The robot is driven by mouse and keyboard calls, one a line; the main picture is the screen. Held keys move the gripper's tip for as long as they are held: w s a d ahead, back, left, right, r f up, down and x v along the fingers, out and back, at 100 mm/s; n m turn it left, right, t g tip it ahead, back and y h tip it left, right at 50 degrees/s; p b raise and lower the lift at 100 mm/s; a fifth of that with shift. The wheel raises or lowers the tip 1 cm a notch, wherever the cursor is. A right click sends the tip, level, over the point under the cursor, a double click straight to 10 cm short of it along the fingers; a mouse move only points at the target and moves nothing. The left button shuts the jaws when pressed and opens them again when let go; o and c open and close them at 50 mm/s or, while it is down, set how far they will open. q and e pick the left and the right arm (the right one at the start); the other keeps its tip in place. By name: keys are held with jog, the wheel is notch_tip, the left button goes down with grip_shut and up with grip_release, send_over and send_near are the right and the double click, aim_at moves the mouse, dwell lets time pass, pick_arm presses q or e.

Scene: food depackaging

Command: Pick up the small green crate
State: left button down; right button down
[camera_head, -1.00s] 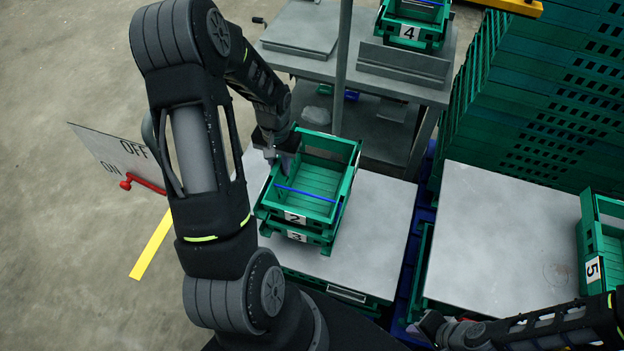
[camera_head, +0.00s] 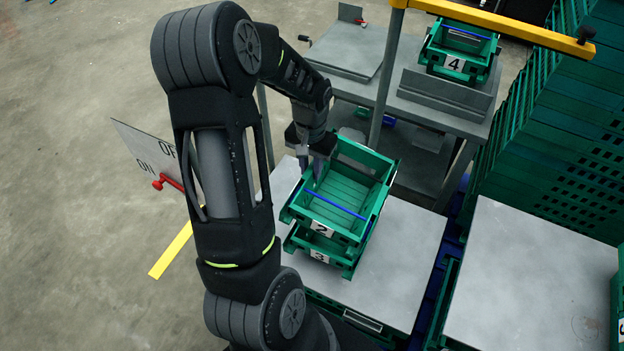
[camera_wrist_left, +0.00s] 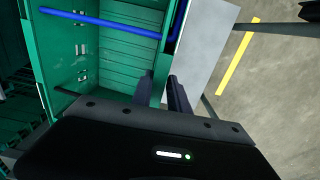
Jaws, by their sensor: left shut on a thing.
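The small green crate labelled 2 (camera_head: 345,237) is above another green crate labelled 3 (camera_head: 342,262), with a visible gap between their front faces. Crate 2 is empty inside and has a blue bar across it. My left gripper (camera_head: 312,172) is shut on the crate's left side wall. In the left wrist view, its two fingers (camera_wrist_left: 162,95) straddle the wall of crate 2 (camera_wrist_left: 50,60). The exact contact is partly hidden by the gripper body. My right gripper is out of view.
Crate 3 rests on a grey tabletop (camera_head: 402,265). Another grey tabletop (camera_head: 535,270) lies to the right. Behind stand a metal table with crate 4 (camera_head: 458,62), a pole and a yellow bar (camera_head: 500,25). An ON/OFF sign (camera_head: 140,150) is at left.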

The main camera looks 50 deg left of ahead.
pick_arm(q)
jog(key=shift+r, duration=1.9)
